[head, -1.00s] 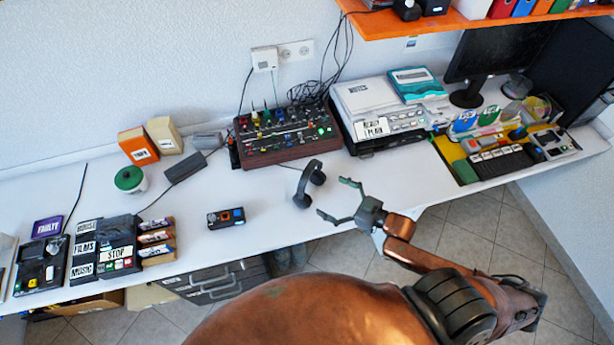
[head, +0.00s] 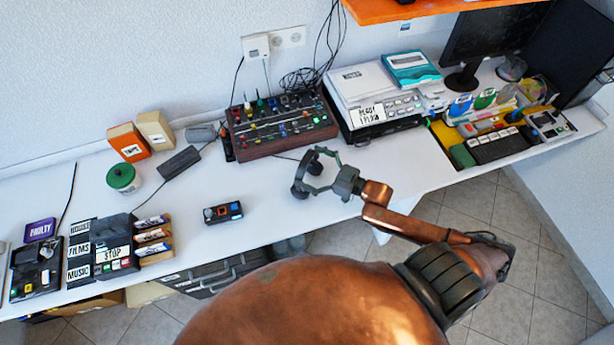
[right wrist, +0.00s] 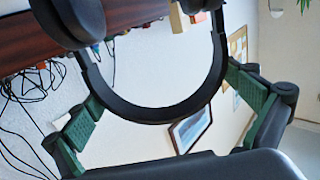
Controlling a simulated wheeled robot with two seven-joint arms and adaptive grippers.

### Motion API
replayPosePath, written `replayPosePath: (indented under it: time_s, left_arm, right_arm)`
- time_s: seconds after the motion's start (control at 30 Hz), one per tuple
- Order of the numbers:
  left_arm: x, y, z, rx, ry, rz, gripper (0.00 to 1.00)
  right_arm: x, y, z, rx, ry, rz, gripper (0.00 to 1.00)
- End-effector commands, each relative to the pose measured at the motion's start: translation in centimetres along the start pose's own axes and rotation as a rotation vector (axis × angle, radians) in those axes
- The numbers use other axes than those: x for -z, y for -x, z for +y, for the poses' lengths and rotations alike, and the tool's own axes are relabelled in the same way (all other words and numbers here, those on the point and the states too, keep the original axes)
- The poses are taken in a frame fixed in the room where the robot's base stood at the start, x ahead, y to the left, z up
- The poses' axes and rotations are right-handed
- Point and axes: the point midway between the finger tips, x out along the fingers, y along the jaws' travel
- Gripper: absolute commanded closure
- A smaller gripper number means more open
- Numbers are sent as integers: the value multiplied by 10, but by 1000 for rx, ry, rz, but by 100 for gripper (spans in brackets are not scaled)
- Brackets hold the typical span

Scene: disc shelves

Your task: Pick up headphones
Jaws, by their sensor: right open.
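The dark headphones (head: 299,187) stand on the white desk near its front edge, partly covered by my right gripper in the head view. My right gripper (head: 309,168) is open, with its fingers around the headphones from the right. In the right wrist view the black headband (right wrist: 150,113) curves like a U between the two green finger pads of the gripper (right wrist: 168,103), and I see gaps on both sides of it. The ear cups (right wrist: 75,15) are at the top of that view, partly cut off. My left gripper is not in view.
A small black device (head: 223,213) lies left of the headphones. A mixer with knobs (head: 280,148) stands behind them, and a stack of machines (head: 375,95) behind right. The white desk (head: 265,190) is clear just left of the headphones.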

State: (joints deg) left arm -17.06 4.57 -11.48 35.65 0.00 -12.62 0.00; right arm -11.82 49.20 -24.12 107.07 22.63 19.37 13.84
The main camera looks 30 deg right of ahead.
Motion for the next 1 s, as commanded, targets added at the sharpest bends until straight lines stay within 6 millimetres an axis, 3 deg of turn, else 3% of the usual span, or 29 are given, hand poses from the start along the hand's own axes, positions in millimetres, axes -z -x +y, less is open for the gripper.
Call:
replayPosePath:
  time_s: [0.17, 0.57, 1.0]
  left_arm:
    - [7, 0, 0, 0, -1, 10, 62]
    - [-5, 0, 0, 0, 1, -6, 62]
    - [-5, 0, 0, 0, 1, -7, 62]
  right_arm:
    - [0, -1, 0, 1, 0, -1, 0]
    - [0, -1, -1, 2, 0, 0, 28]
    - [1, -1, 0, 2, 1, 2, 56]
